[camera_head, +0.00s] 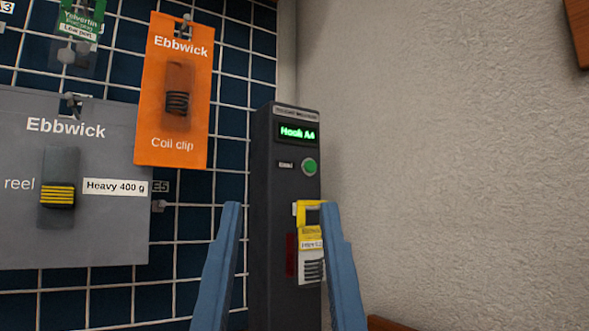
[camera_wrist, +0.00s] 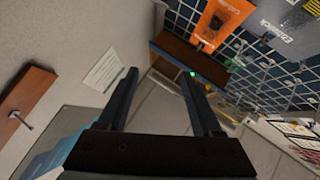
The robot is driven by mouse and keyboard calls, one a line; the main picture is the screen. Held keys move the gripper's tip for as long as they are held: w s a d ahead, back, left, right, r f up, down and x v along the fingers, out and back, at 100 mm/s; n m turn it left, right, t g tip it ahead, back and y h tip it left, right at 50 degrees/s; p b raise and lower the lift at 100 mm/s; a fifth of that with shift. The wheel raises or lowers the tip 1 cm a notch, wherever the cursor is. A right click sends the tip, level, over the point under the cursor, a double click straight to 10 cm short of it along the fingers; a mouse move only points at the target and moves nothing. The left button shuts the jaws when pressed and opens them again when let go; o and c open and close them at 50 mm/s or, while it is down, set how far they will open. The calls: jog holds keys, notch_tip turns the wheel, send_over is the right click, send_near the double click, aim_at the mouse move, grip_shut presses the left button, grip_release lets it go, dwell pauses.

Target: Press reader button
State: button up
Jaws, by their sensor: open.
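The reader (camera_head: 262,180) is a tall dark grey box at the wall corner in the head view. Its small screen (camera_head: 297,132) shows green text that looks like "Hook A4". The round green reader button (camera_head: 309,167) sits below the screen on the right and is unobstructed in the head view. My gripper (camera_head: 281,206) is open, with two blue fingers spread in front of the reader's lower part. The fingertips appear lower than the button. Contact cannot be judged. In the wrist view, my gripper (camera_wrist: 159,75) is open and empty, with a small green glow near the right fingertip.
A yellow tag with a white label (camera_head: 311,240) is on the reader's lower front. Left of it, a wire grid holds an orange Coil clip card (camera_head: 180,130) and a large grey Ebbwick card (camera_head: 90,225).

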dwell(0.3)
grip_shut()
dwell(1.6)
